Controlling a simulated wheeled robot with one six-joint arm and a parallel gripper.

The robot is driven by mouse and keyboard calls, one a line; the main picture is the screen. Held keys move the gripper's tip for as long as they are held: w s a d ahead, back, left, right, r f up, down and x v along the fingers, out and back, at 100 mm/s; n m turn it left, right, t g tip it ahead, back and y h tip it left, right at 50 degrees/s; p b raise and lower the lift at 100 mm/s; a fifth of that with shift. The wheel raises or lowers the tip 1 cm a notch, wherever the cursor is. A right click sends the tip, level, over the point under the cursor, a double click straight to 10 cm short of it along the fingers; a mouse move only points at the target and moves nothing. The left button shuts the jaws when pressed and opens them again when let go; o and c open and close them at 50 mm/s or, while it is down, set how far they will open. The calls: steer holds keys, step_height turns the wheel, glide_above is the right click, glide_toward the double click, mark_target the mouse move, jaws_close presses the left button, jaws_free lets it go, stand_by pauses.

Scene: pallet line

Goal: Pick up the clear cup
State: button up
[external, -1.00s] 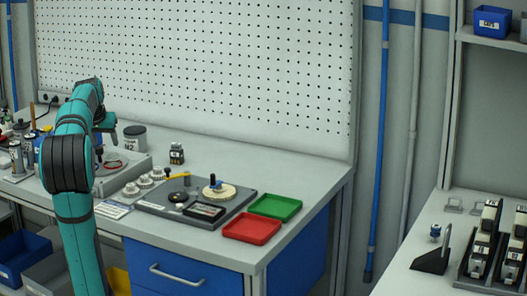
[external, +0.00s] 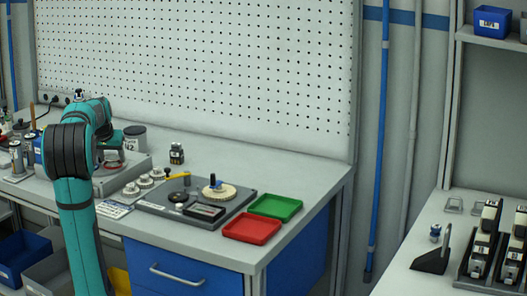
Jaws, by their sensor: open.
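I cannot make out the clear cup in the external view; it may be hidden behind my arm or too small to tell. My gripper (external: 101,156) is at the left part of the workbench (external: 290,165), small and mostly hidden behind my arm. It is open, and I see nothing held in it. It is close to a grey block-like fixture (external: 128,172) with a round top and a reddish ring.
A dark-lidded tin (external: 134,140) and a small dark jar (external: 177,154) stand behind the fixture. Several white knobs, a grey assembly plate (external: 157,209), a red tray (external: 250,229) and a green tray (external: 275,207) are to the right. The back right of the bench is clear.

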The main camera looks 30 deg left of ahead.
steer(key=c, duration=0.7)
steer(key=shift+c, duration=0.2)
